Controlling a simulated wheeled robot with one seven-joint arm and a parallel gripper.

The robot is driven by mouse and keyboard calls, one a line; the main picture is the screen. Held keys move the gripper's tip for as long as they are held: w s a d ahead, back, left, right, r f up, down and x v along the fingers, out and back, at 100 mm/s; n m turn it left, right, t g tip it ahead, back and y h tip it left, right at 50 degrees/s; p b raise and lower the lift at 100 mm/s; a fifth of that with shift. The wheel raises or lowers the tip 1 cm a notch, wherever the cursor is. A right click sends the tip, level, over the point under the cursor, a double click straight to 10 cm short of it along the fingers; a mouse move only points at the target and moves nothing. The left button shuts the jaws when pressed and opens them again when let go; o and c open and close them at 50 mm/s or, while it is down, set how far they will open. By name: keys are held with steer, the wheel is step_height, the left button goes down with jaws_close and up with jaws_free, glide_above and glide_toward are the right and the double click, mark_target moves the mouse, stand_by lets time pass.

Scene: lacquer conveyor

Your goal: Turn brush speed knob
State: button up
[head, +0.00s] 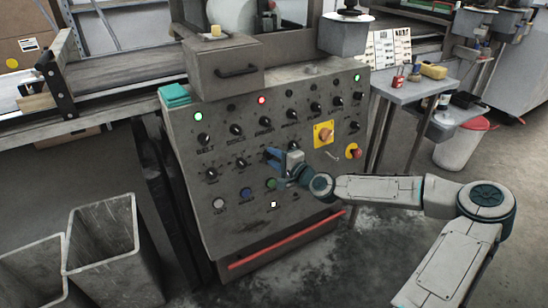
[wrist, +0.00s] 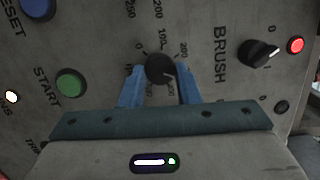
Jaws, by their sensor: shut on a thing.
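A round black knob (wrist: 158,69) with a white pointer line sits in the upper middle of the wrist view, ringed by a scale of numbers that includes 0, 100 and 200. My gripper (wrist: 160,84) has its two blue fingers on either side of this knob and is shut on it. The word BRUSH is printed to the right of the knob. In the head view my gripper (head: 273,156) is at the middle of the sloping grey control panel (head: 235,220), and it hides the held knob there.
Another black knob (wrist: 259,53) is close to the right, by a red lamp (wrist: 296,45). A green START button (wrist: 71,83) is to the left. In the head view an orange knob on a yellow plate (head: 324,134) and a red button (head: 354,152) are right of my gripper.

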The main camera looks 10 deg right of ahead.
steer(key=n, duration=0.2)
steer(key=n+p, duration=0.1)
steer(key=n+g, duration=0.1)
steer(key=n, duration=0.1)
steer(key=shift+r+n+p, duration=0.25)
steer(key=shift+n+p, duration=0.05)
steer(key=n+h+p, duration=0.1)
steer(key=n, duration=0.3)
steer(key=shift+n+g, duration=0.3)
steer(key=shift+n, duration=0.1)
steer(key=o, duration=1)
steer(key=shift+p+v, duration=1.9)
steer(key=shift+v, duration=5)
